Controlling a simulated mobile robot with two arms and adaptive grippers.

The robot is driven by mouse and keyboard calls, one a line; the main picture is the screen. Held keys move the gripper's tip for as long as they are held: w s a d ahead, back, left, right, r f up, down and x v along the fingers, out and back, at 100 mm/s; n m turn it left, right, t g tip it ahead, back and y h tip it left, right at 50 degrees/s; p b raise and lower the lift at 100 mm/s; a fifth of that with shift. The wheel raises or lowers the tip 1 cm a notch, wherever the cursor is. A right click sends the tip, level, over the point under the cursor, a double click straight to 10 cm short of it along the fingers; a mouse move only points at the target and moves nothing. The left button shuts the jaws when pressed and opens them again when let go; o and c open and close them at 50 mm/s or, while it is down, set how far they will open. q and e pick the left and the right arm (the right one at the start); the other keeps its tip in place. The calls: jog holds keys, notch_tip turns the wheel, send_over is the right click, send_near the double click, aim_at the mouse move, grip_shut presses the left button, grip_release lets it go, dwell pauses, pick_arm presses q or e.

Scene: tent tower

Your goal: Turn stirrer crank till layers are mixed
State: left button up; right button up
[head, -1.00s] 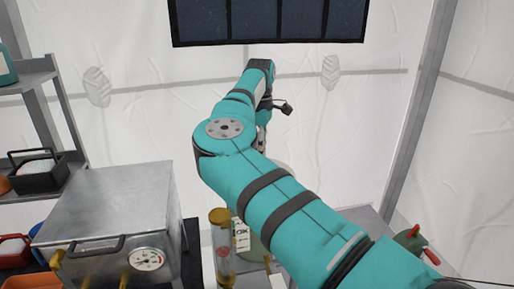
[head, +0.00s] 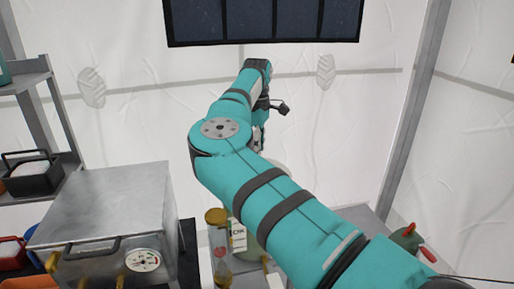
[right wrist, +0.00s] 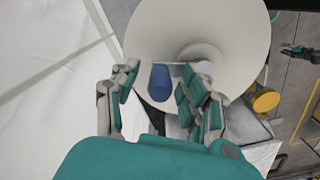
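In the right wrist view, my right gripper (right wrist: 160,88) is open. Its fingers stand on either side of a blue knob (right wrist: 160,80), with gaps visible. The knob is in front of a large white round body (right wrist: 225,35); I cannot tell how they are joined. In the head view, my right arm hides the fingers and most of what is behind. A labelled jar (head: 238,237) shows partly beside the arm; its layers cannot be made out. A small teal and dark shape at the right of the wrist view may be my left gripper (right wrist: 300,52).
A metal box with a gauge (head: 105,215) stands at the left. Next to the jar is a clear cylinder with an amber cap (head: 217,216). A shelf rack (head: 62,120) is at the left edge. A green can with a red spout (head: 406,236) is at the right.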

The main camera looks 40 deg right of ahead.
jog(key=shift+r, duration=0.1)
notch_tip(320, 180, up, 12)
dwell(0.5)
dwell(0.5)
